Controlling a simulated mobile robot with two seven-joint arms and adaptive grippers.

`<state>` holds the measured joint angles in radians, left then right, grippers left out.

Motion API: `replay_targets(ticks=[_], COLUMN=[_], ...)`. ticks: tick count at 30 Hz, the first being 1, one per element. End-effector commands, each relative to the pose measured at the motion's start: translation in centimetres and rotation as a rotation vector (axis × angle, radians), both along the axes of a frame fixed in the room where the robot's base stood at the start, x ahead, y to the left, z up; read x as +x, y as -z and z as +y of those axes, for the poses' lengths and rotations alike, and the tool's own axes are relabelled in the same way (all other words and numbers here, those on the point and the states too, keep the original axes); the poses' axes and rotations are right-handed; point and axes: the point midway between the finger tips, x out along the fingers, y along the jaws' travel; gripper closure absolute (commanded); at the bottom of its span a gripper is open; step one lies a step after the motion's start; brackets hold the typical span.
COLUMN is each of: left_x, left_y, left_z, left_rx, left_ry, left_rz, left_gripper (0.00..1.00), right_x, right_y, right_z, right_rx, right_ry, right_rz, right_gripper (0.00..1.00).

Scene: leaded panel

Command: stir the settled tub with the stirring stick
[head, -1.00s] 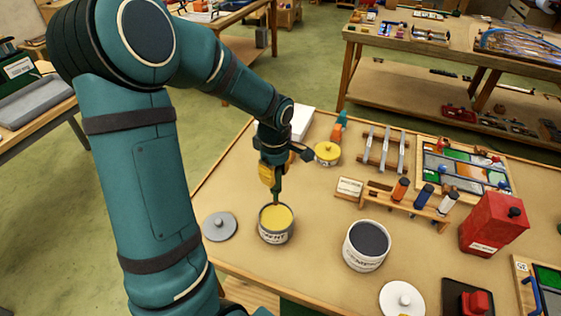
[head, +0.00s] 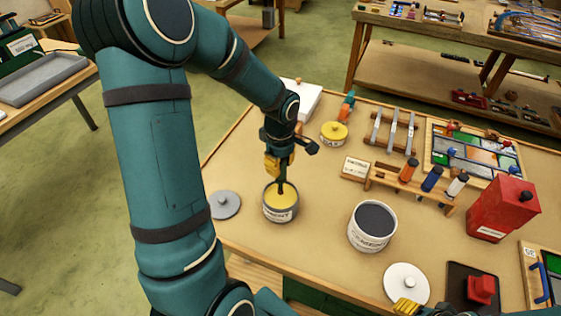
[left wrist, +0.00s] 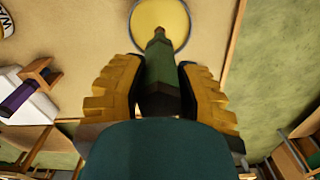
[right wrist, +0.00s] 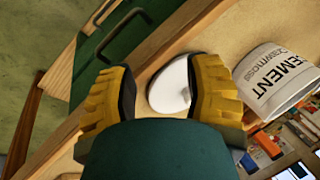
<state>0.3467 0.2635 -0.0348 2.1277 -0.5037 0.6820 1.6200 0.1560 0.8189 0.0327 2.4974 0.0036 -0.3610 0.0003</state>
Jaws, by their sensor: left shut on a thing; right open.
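My left gripper (head: 280,172) is shut on the stirring stick (head: 283,187), above a tub with a yellow surface (head: 281,205). The stick points down, its tip at the tub's mouth; I cannot tell how deep it goes. In the left wrist view the stick (left wrist: 160,68) is green with a brown tip, between the yellow fingers, pointing at the yellow surface (left wrist: 162,20). A second, white tub (head: 372,238) with dark grey contents stands to the right; its CEMENT label shows in the right wrist view (right wrist: 275,80). My right gripper (right wrist: 160,95) is open and empty.
A grey lid (head: 225,205) lies left of the yellow tub, and a white lid (head: 406,284) lies near the front edge. Behind are a small yellow-lidded pot (head: 333,133) and a bottle rack (head: 425,190). A red can (head: 503,208) stands right. Bench between the tubs is clear.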

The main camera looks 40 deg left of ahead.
Motion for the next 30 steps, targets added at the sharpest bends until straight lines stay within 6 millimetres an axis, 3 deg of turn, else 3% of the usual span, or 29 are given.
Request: replay_targets(ticks=[15, 30], left_x=[0.0, -0.1], left_y=[3.3, 3.4], left_z=[0.0, 0.0], left_rx=[0.0, 0.0], left_ry=[0.0, 0.0], left_rz=[-0.001, -0.001], left_gripper=[1.0, 1.0], right_x=[0.1, 0.1], right_y=[3.7, 3.9], right_z=[0.2, 0.2], right_rx=[-0.006, -0.007], right_ry=[0.001, 0.001], right_rz=[0.0, 0.0], right_gripper=[0.5, 0.5])
